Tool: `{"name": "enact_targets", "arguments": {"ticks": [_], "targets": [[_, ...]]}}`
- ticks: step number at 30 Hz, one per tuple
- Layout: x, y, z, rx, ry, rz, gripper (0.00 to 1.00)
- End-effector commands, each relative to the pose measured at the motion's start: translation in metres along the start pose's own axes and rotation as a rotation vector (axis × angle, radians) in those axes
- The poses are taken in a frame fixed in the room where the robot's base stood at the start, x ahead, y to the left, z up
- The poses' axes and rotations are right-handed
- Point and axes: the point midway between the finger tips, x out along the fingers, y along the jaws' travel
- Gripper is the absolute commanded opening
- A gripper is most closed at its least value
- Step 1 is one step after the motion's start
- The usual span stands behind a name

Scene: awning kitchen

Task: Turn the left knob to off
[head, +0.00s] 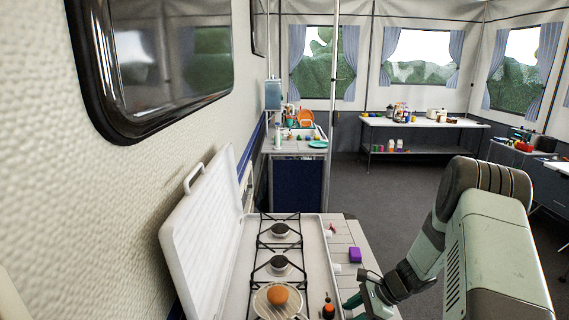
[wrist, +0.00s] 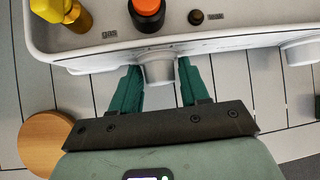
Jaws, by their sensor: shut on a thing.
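The stove (head: 313,258) has a white front panel with knobs along its edge. In the wrist view, the pale grey left knob (wrist: 158,70) sits between the two green fingers of my gripper (wrist: 159,72). My gripper is shut on this knob, one finger at each side. In the head view my gripper (head: 362,301) is at the near end of the stove front, and the held knob is hidden there. Another knob (wrist: 300,52) shows at the right of the wrist view. The knob's pointer mark is not visible, so its setting cannot be read.
A round wooden piece (wrist: 45,143) lies at lower left.

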Motion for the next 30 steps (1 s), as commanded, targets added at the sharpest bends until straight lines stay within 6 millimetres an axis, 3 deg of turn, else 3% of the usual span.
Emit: {"name": "enact_targets", "arguments": {"ticks": [24, 25, 30], "targets": [[-0.0001, -0.0037, -0.0008, 0.184, 0.001, 0.23, 0.23], [-0.0002, -0.0037, -0.0008, 0.184, 0.001, 0.229, 0.5], [0.0, -0.0037, -0.0006, 0.183, 0.001, 0.229, 0.76]]}}
